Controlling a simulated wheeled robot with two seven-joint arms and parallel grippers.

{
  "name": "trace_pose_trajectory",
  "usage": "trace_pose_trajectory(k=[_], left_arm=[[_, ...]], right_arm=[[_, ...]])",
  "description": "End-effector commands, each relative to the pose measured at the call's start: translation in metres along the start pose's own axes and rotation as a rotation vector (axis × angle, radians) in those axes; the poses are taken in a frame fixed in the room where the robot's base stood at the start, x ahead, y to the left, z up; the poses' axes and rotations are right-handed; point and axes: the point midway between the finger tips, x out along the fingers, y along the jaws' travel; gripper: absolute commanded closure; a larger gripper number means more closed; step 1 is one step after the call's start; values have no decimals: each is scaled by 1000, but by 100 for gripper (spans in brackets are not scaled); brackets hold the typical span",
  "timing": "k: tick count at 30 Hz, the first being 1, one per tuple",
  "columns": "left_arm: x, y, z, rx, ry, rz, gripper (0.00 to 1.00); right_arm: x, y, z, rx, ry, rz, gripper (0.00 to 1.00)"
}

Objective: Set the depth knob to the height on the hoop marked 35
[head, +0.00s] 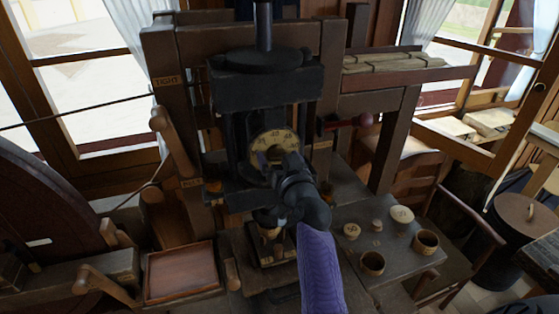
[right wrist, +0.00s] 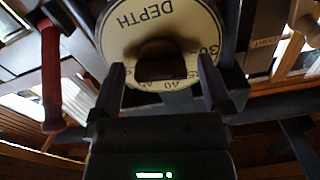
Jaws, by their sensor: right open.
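The cream dial ring (head: 262,139) is on the dark upright machine at the centre. In the right wrist view the ring (right wrist: 122,45) appears upside down, with the word DEPTH and a 30 readable. Other numbers are partly hidden, and I cannot make out a 35. The dark depth knob (right wrist: 165,50) sits in the middle of the ring. My right gripper (head: 284,168) is in front of the dial and covers its lower right part. In the wrist view its open fingers (right wrist: 162,88) stand apart on either side of the knob's line. I cannot tell whether they touch anything. My left gripper is out of view.
A red-handled lever (head: 362,120) sticks out right of the dial. A bench at lower right holds round cups (head: 426,242) and pale discs (head: 402,214). A shallow wooden tray (head: 180,272) is at lower left. Wooden posts flank the machine.

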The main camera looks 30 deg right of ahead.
Motion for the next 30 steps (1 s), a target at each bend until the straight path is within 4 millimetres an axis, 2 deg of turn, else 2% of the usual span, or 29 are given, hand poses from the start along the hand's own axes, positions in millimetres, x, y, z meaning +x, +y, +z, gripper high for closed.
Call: trace_pose_trajectory(k=[1, 2, 13, 14, 22, 30], left_arm=[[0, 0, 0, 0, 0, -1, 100], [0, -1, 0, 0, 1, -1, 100], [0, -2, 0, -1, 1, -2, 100], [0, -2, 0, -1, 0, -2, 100], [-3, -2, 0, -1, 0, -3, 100], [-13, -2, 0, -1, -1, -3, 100]], right_arm=[[0, 0, 0, 0, 0, 0, 4], [0, 0, 0, 0, 0, 0, 11], [0, 0, 0, 0, 0, 0, 89], [0, 0, 0, 0, 0, 0, 91], [0, 0, 0, 42, 0, 1, 91], [0, 0, -1, 218, -1, 0, 91]])
